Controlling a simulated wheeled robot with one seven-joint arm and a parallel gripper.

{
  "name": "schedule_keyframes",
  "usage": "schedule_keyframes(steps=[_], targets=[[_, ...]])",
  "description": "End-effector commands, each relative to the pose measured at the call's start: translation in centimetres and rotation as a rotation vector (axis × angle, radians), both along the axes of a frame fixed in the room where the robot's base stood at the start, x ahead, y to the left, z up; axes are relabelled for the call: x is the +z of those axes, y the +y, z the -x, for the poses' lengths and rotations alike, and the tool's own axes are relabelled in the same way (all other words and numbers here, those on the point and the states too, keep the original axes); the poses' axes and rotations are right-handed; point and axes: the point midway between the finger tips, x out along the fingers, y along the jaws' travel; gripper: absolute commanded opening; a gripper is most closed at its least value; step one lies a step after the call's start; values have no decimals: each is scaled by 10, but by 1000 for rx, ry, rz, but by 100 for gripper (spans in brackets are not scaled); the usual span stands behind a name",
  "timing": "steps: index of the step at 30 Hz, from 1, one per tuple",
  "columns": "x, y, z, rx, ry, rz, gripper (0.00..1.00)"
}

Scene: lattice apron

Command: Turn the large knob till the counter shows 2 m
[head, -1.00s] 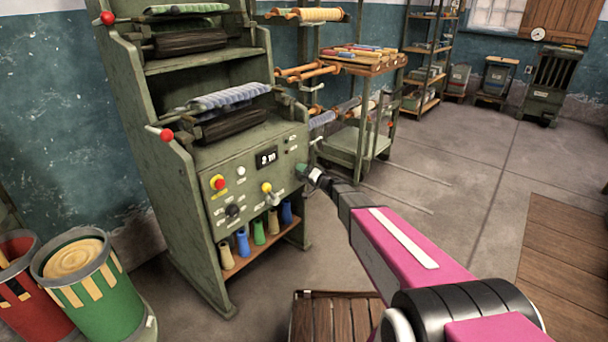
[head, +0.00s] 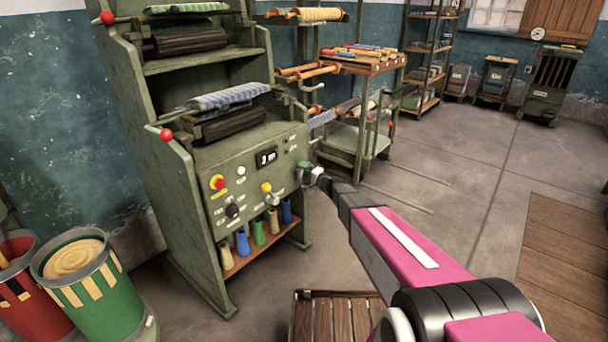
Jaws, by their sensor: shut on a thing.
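The counter (head: 266,158) is a small dark display on the green machine's sloped front panel (head: 225,188), and it appears to read 2 m. My gripper (head: 304,173) is at the right end of this panel, shut on the large knob. The knob is mostly hidden behind the gripper, so its pointer cannot be seen.
Left of my gripper, the panel has a red button on yellow (head: 217,182), a yellow-topped control (head: 266,187) and a small black knob (head: 232,210). Several spools stand on a shelf below. A slatted wooden crate (head: 335,296) sits on the floor below my arm.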

Motion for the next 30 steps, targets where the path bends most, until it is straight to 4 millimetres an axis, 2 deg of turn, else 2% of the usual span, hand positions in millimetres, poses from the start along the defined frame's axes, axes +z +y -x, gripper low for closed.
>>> schedule_keyframes(steps=[7,8,9,16,20,30], targets=[[-1,-1,1,0,0,2,63],[-1,-1,1,0,0,2,96],[-1,-1,1,0,0,2,100],[0,-1,1,0,-1,2,100],[0,-9,8,-1,0,1,100],[1,-57,46,-2,0,1,100]])
